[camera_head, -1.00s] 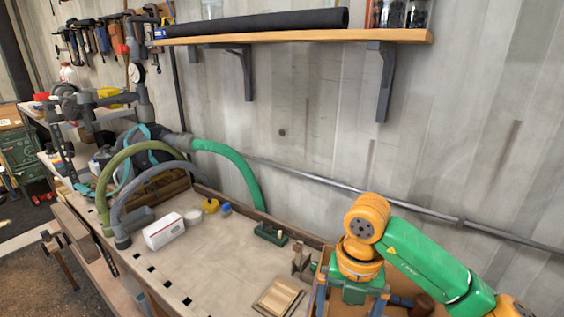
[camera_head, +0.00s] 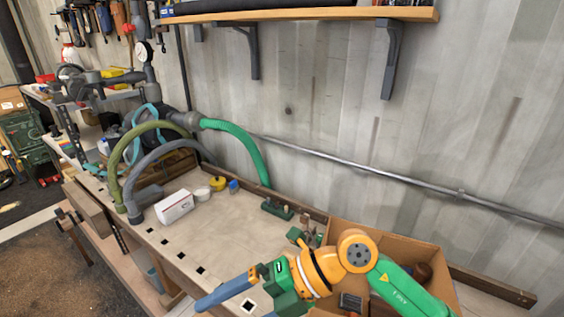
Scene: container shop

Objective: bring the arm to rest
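My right arm comes in from the lower right, green and orange. Its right gripper (camera_head: 232,309) is at the bottom middle, in front of a cardboard box (camera_head: 405,247) and over the near part of the workbench (camera_head: 235,220). Its blue-grey fingers stand apart with nothing seen between them, so it looks open; part of it is cut off by the bottom edge. My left arm and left gripper are not in view.
The box holds a brown rounded item (camera_head: 423,271). On the bench are a white box (camera_head: 175,206), a yellow item (camera_head: 218,183), a green tool (camera_head: 277,208) and hoses (camera_head: 237,140). A shelf (camera_head: 300,14) hangs above. The bench middle is clear.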

